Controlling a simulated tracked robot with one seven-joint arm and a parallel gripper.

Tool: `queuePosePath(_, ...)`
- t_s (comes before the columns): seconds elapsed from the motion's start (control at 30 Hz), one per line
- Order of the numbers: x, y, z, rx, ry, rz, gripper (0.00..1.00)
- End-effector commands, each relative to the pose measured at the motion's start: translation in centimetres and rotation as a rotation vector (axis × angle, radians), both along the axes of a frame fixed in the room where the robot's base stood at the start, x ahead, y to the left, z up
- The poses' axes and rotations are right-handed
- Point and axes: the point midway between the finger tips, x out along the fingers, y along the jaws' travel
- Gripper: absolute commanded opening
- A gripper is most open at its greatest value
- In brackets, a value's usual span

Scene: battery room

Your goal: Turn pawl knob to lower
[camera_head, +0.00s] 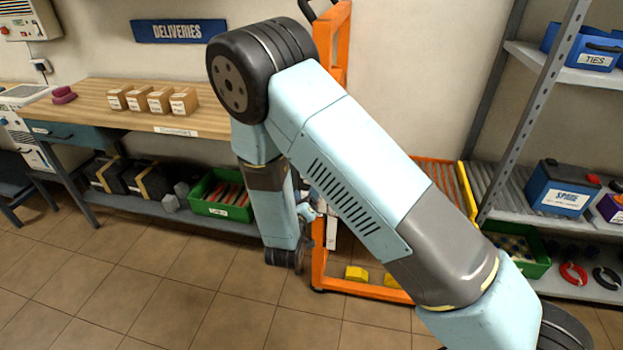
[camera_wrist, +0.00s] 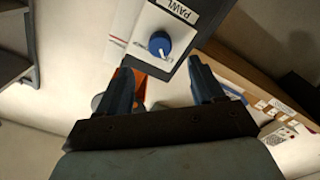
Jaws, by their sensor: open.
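The pawl knob (camera_wrist: 158,42) is a round blue knob on a white plate at the top of the wrist view. A white pointer mark shows near its lower right edge. The plate sits on a dark box (camera_wrist: 205,28) with a label reading PAWL (camera_wrist: 178,10), seen tilted. My gripper (camera_wrist: 160,70) is open, with a dark finger at either side below the knob. The knob lies beyond the fingertips, roughly in line with the gap, and nothing is between the fingers. In the head view my arm hides the knob and the box.
An orange upright frame (camera_head: 335,120) stands behind my arm, with yellow blocks (camera_head: 356,273) low on it. A wooden bench (camera_head: 95,110) with small boxes (camera_head: 158,100) is at left. A metal shelf (camera_head: 555,65) is at right. The tiled floor (camera_head: 150,290) at front left is clear.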

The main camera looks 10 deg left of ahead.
Motion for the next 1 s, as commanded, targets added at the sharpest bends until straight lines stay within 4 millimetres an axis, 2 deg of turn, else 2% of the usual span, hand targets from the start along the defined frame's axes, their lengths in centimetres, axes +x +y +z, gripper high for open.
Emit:
queuePosePath(0.2,3.9,-0.4,0.0,0.001,-0.001,-0.002,0.67)
queuePosePath(0.43,6.9,-0.6,0.0,0.001,0.0,0.0,0.67)
queuePosePath(0.6,7.8,-0.6,0.0,0.0,0.001,-0.001,0.67)
queuePosePath(0.9,8.0,-0.6,0.0,0.0,0.001,0.0,0.67)
queuePosePath(1.0,8.0,-0.6,0.0,0.0,0.001,0.0,0.58)
